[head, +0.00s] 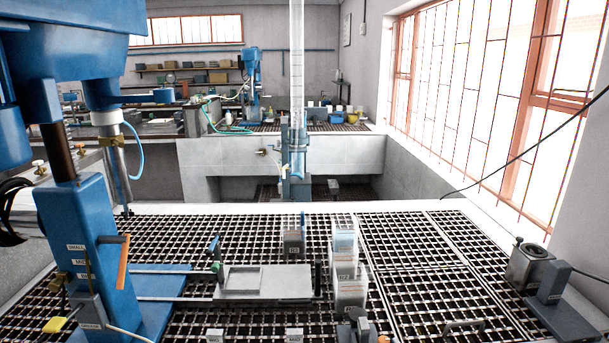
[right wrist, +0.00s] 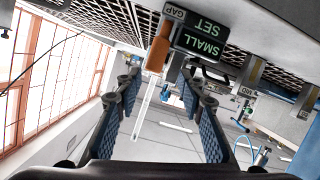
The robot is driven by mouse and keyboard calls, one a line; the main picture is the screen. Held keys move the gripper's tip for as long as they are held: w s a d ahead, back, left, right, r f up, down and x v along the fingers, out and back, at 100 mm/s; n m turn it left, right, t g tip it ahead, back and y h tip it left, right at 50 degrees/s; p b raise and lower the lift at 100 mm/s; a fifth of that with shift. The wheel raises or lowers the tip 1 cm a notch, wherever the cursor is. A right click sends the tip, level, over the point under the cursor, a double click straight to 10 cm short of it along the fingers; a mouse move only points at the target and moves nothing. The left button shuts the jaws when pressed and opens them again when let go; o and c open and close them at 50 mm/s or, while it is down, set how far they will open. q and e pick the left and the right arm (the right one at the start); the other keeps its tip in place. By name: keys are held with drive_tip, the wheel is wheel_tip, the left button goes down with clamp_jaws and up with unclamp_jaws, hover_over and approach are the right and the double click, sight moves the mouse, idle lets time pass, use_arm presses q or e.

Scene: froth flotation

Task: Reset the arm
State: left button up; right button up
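My right gripper (right wrist: 160,92) shows in the right wrist view with its two blue-padded fingers spread apart. No object is held between them. I cannot tell if the fingers touch anything there. In the head view neither gripper can be made out. A blue machine (head: 85,225) with an orange lever (head: 123,262) and small labels stands at the left.
A dark grated bench (head: 400,228) fills the foreground. On it are a grey plate (head: 290,283), clear upright containers (head: 345,262) and a small device (head: 530,268) at the right. A tall clear column (head: 297,70) stands behind. Windows line the right wall.

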drive_tip(key=s+d+f+m+g, duration=0.1)
drive_tip(key=s+f+g, duration=0.4)
drive_tip(key=s, duration=0.4)
drive_tip(key=s+d+f+g, duration=0.2)
drive_tip(key=s+f, duration=0.4)
drive_tip(key=s, duration=0.3)
drive_tip(key=s+d+f+m+g, duration=0.1)
drive_tip(key=s+f+g, duration=0.4)
drive_tip(key=s, duration=0.4)
wheel_tip(320, 180, down, 26)
drive_tip(key=s, duration=0.1)
drive_tip(key=s+d+f+g, duration=0.1)
drive_tip(key=s+d+f, duration=0.2)
drive_tip(key=s+f, duration=1.4)
drive_tip(key=shift+s+d+f+n+g, duration=0.2)
drive_tip(key=shift+s+n+g, duration=0.1)
drive_tip(key=shift+s+n, duration=0.1)
